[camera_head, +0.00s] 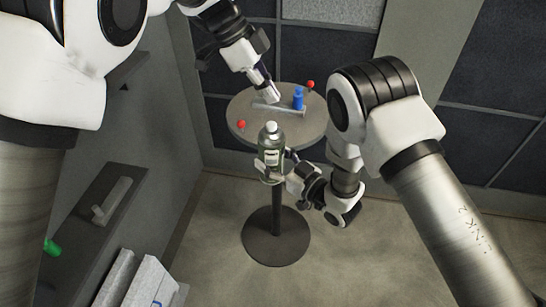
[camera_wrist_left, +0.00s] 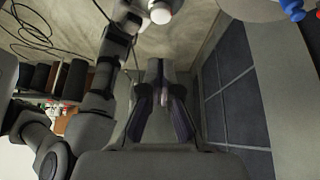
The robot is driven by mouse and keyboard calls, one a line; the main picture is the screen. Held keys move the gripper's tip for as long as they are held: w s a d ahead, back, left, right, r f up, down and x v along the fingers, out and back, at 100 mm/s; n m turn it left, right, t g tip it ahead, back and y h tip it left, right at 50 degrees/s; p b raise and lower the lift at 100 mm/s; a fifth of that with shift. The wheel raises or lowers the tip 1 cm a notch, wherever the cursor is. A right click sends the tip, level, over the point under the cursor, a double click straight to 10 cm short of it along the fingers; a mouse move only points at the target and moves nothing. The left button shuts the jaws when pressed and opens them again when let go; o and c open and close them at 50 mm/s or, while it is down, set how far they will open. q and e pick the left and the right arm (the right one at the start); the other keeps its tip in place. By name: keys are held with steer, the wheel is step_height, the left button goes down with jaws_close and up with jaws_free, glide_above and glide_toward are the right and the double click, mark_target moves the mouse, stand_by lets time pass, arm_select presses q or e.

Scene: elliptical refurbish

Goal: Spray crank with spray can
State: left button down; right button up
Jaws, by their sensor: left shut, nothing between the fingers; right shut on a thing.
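The spray can (camera_head: 271,150), dark green with a pale label and white cap, is upright in front of the round table. My right gripper (camera_head: 272,177) is shut around its lower part. Its white cap (camera_wrist_left: 160,12) also shows at the top of the left wrist view. A grey bar with a blue upright piece (camera_head: 298,98), which looks like the crank, lies on the table. My left gripper (camera_head: 271,96) is shut and empty, pointing down just above the bar's left part; whether it touches cannot be told. Its fingers show in the left wrist view (camera_wrist_left: 160,98).
The round table (camera_head: 248,108) stands on one post with a disc base (camera_head: 275,240). Red balls (camera_head: 241,124) show near its rim. A dark shelf with a grey handle-like piece (camera_head: 112,201) and white boxes (camera_head: 135,280) are at left. Floor at lower right is clear.

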mark_target(274, 124)
arm_select(q)
steer(key=shift+f, duration=2.05)
steer(key=shift+f, duration=0.3)
steer(key=shift+f, duration=0.9)
arm_select(e)
steer(key=shift+r, duration=0.1)
arm_select(q)
steer(key=shift+r, duration=2.55)
steer(key=shift+r, duration=0.1)
